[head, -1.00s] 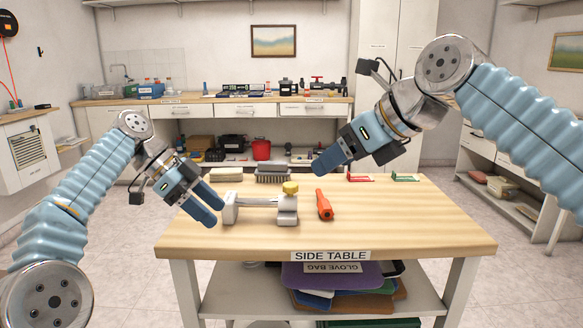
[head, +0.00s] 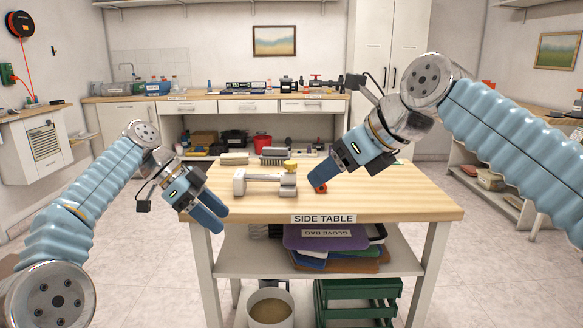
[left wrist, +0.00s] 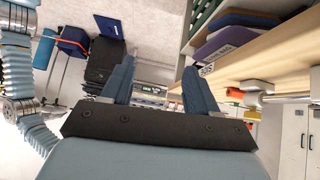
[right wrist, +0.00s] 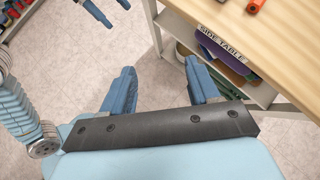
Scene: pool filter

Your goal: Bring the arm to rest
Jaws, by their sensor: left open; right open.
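My left gripper (head: 214,212) is open and empty, in front of the left front corner of the side table (head: 420,207). Its two fingers also show apart in the left wrist view (left wrist: 157,80), with nothing between them. My right gripper (head: 328,180) is open; in the head view its fingers overlap the orange-red tool on the table. In the right wrist view its fingers (right wrist: 160,85) are apart and empty over the floor by the table's front edge, away from the tool (right wrist: 254,6).
A grey clamp-like fixture (head: 264,183) with a yellow knob stands on the table, beside brushes (head: 274,156). The lower shelf holds stacked coloured bags (head: 327,237). A bucket (head: 270,308) and green crate (head: 358,300) stand below. Floor is clear on the right.

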